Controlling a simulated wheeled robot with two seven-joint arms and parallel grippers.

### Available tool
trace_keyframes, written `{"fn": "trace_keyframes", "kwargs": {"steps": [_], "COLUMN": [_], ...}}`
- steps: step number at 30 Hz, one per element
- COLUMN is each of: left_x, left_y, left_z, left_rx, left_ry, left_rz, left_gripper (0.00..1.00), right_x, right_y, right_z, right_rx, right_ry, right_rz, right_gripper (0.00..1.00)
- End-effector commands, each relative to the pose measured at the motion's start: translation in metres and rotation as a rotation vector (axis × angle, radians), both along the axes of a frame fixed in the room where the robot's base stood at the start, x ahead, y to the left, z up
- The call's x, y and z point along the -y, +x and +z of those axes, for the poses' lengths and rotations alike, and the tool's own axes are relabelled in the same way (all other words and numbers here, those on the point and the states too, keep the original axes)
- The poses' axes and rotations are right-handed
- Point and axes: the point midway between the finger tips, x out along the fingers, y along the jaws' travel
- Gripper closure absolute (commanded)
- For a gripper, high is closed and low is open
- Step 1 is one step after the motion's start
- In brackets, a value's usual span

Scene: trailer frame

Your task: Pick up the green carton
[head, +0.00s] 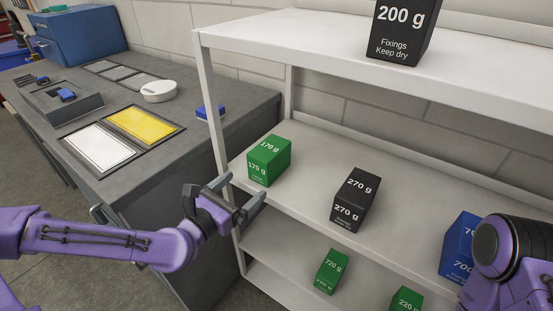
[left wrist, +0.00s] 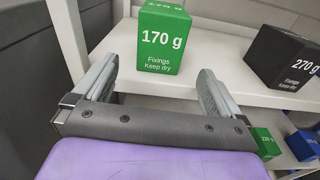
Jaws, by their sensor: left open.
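A green carton (head: 270,161) marked 170 g stands upright on the middle shelf, near its left end and front edge. It also shows in the left wrist view (left wrist: 164,38), straight ahead between the fingers. My left gripper (head: 241,191) is open and empty, just in front of the shelf edge and short of the carton, not touching it. Two more green cartons stand on the lower shelf, one marked 720 g (head: 331,272) and one partly cut off (head: 406,300). My right arm shows at the lower right; its gripper is out of view.
A black 270 g carton (head: 354,200) stands right of the 170 g one, and a blue carton (head: 459,245) farther right. A black 200 g carton (head: 402,32) is on the top shelf. A shelf post (head: 217,120) rises left. A grey bench (head: 180,130) adjoins.

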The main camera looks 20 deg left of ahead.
Motion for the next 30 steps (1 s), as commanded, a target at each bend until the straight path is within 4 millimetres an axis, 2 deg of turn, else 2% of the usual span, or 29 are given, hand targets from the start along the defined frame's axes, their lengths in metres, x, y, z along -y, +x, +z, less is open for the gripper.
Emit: {"fn": "trace_keyframes", "kwargs": {"steps": [2,6,9,14,20,23,28,29,30], "left_x": [0.000,0.013,0.019,0.026,0.037,0.039,0.038,0.038,0.038], "left_y": [0.008,0.030,0.047,0.063,0.095,0.102,0.102,0.102,0.102], "left_z": [0.005,0.004,0.006,0.010,0.013,0.014,0.015,0.015,0.014], "left_rx": [0.019,0.021,0.018,0.016,0.017,0.016,0.016,0.016,0.016], "left_ry": [-0.041,-0.045,-0.044,-0.045,-0.044,-0.047,-0.048,-0.048,-0.048], "left_rz": [0.002,-0.009,-0.009,-0.009,-0.006,-0.004,-0.003,-0.003,-0.003], "left_gripper": [0.01,0.01,0.01,0.01,0.01,0.01,0.01,0.04,0.17], "right_x": [0.000,0.000,0.000,0.000,0.000,0.000,0.000,0.000,0.000], "right_y": [0.000,-0.001,-0.001,0.000,0.000,0.000,0.000,0.000,0.000], "right_z": [-0.009,-0.024,-0.027,-0.029,-0.034,-0.034,-0.033,-0.033,-0.033], "right_rx": [-0.001,-0.001,-0.001,-0.001,-0.001,-0.001,-0.001,-0.001,-0.001], "right_ry": [0.001,0.001,0.000,0.001,0.001,0.001,0.001,0.001,0.001], "right_rz": [0.000,0.000,0.000,0.000,0.000,0.000,0.000,0.000,0.000], "right_gripper": [0.01,0.01,0.01,0.01,0.01,0.01,0.01,0.01,0.01]}}
